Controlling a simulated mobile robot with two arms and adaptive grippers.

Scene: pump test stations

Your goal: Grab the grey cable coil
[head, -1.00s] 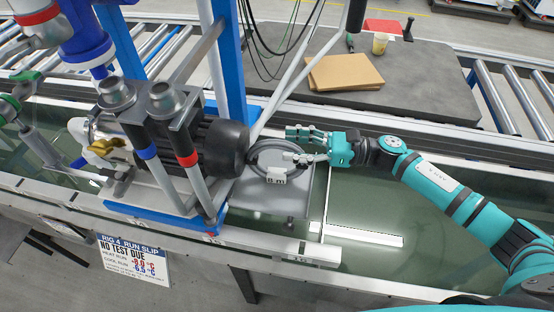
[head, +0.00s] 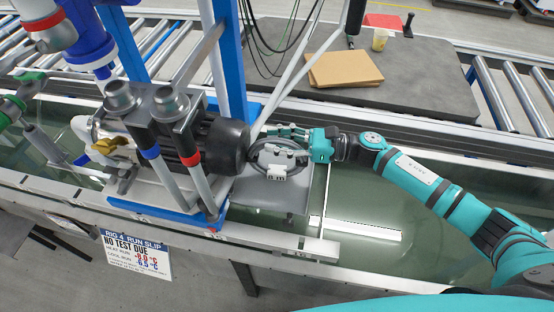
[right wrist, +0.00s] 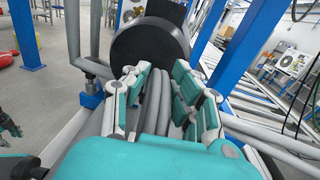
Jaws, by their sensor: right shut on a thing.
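The grey cable coil (head: 268,156) lies at the right end of the black motor, above a grey plate (head: 270,198), with a small white tag (head: 278,171) on its near side. My right gripper (head: 288,142) reaches in from the right and is shut on the coil. In the right wrist view, several grey strands of the coil (right wrist: 152,97) run between the teal-and-white fingers of my right gripper (right wrist: 160,92). The fingers hide part of the coil. I cannot tell whether the coil is clear of the plate.
The black motor (head: 221,146) and its pipes stand close left of the gripper; it also fills the top of the wrist view (right wrist: 150,55). A blue post (head: 232,60) and slanted bars rise behind. The water tank (head: 410,195) lies open to the right. Cardboard (head: 344,69) lies on a grey table behind.

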